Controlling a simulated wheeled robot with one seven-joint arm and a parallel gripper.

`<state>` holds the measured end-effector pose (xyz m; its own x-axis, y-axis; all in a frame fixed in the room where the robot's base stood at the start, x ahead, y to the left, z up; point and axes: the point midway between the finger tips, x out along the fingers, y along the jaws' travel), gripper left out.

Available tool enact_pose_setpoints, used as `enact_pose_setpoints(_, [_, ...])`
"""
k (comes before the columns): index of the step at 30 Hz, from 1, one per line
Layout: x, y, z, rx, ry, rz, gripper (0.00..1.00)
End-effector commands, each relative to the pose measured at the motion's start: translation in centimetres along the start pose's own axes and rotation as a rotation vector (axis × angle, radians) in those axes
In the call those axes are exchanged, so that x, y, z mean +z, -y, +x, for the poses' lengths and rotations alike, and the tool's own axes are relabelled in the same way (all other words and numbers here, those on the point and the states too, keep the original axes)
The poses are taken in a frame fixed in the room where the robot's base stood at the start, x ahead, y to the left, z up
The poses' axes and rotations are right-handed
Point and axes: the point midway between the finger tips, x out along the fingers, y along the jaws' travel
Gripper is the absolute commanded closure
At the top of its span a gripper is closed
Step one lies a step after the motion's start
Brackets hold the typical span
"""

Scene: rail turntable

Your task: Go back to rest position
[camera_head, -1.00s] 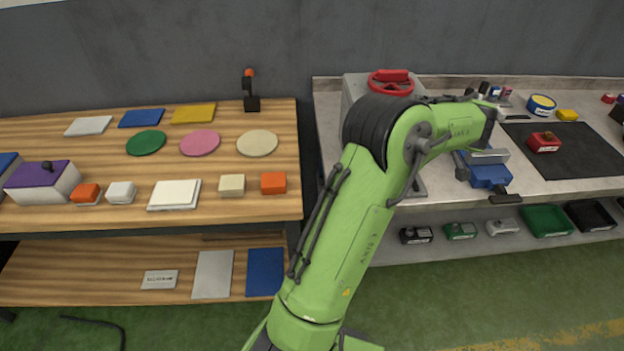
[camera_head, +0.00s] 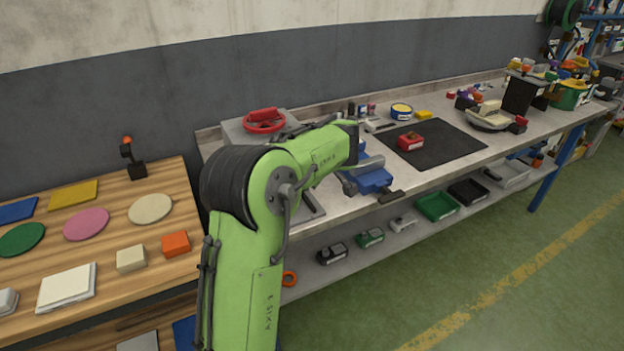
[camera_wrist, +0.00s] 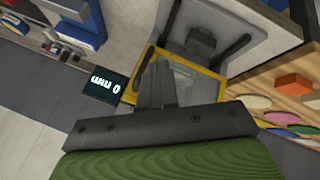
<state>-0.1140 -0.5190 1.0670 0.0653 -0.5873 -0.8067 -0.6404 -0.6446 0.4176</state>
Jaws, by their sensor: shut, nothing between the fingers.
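In the wrist view my gripper (camera_wrist: 158,82) is shut with nothing between its fingers. It points toward a grey device with a yellow edge (camera_wrist: 208,85) and a small dark display (camera_wrist: 104,91) beside it. Whether the fingertips touch the device cannot be told. In the head view my green arm bends over toward the grey workbench (camera_head: 345,205), near the blue vise (camera_head: 372,181); the fingers do not show there.
A red handwheel (camera_head: 263,120) stands behind my arm. A wooden table (camera_head: 95,255) with coloured discs and blocks is at left. Green floor (camera_head: 480,285) at the front right is clear.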

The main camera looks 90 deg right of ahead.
Motion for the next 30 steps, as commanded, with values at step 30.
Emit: enact_pose_setpoints(30, [-7.0, 4.6, -7.1, -0.073, -0.084, -0.014, 1.0])
